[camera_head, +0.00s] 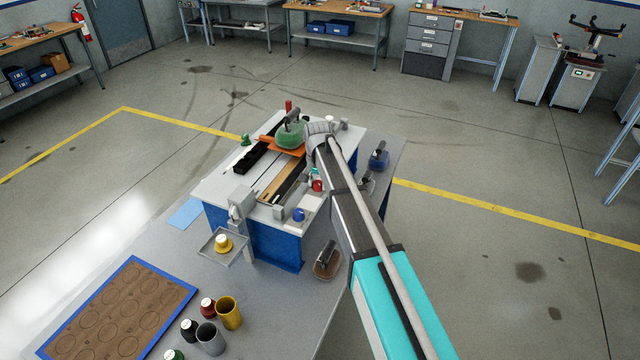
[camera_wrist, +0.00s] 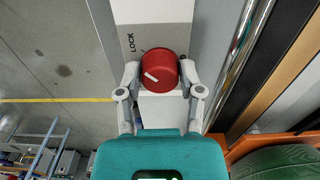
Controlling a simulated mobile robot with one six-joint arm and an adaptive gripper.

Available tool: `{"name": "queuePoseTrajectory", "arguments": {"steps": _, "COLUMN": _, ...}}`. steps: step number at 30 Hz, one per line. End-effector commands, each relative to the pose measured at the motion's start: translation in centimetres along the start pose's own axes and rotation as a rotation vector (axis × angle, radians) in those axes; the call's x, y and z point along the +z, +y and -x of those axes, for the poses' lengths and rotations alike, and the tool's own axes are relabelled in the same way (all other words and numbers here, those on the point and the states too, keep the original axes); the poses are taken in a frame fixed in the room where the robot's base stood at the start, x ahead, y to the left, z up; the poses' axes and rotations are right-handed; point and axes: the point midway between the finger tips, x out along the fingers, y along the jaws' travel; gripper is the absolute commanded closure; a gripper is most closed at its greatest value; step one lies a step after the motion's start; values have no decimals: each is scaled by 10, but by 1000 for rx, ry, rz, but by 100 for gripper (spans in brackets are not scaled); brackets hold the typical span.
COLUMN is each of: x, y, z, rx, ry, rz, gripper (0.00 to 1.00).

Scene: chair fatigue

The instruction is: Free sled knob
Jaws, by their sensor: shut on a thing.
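The red round knob (camera_wrist: 158,72) sits on a pale plate (camera_wrist: 152,15) in the wrist view. In the head view my gripper (camera_head: 320,129) is over the right side of the machine, and I cannot make out the knob there. The sled (camera_head: 268,143) appears as an orange plate beside a green dome (camera_head: 289,136).
The machine (camera_head: 225,184) stands on a grey table (camera_head: 262,300). A small tray (camera_head: 206,248) with a yellow item, several cups (camera_head: 229,313) and a blue-framed board (camera_head: 188,291) are at the near left. A metal rod (camera_wrist: 240,45) runs right of the knob.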

Motion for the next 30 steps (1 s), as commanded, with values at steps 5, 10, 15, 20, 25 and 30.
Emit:
{"name": "queuePoseTrajectory", "arguments": {"steps": 5, "x": 1, "y": 2, "z": 0, "rx": 5, "ry": -1, "rz": 61, "gripper": 99}}
{"name": "queuePoseTrajectory", "arguments": {"steps": 10, "x": 1, "y": 2, "z": 0, "rx": 4, "ry": -2, "rz": 164, "gripper": 99}}
{"name": "queuePoseTrajectory", "arguments": {"steps": 15, "x": 1, "y": 2, "z": 0, "rx": 3, "ry": -3, "rz": 304, "gripper": 99}}
{"name": "queuePoseTrajectory", "arguments": {"steps": 20, "x": 1, "y": 2, "z": 0, "rx": 3, "ry": -3, "rz": 453, "gripper": 99}}
{"name": "queuePoseTrajectory", "arguments": {"steps": 25, "x": 1, "y": 2, "z": 0, "rx": 2, "ry": -4, "rz": 615, "gripper": 99}}
{"name": "queuePoseTrajectory", "arguments": {"steps": 30, "x": 1, "y": 2, "z": 0, "rx": 1, "ry": -4, "rz": 777, "gripper": 99}}
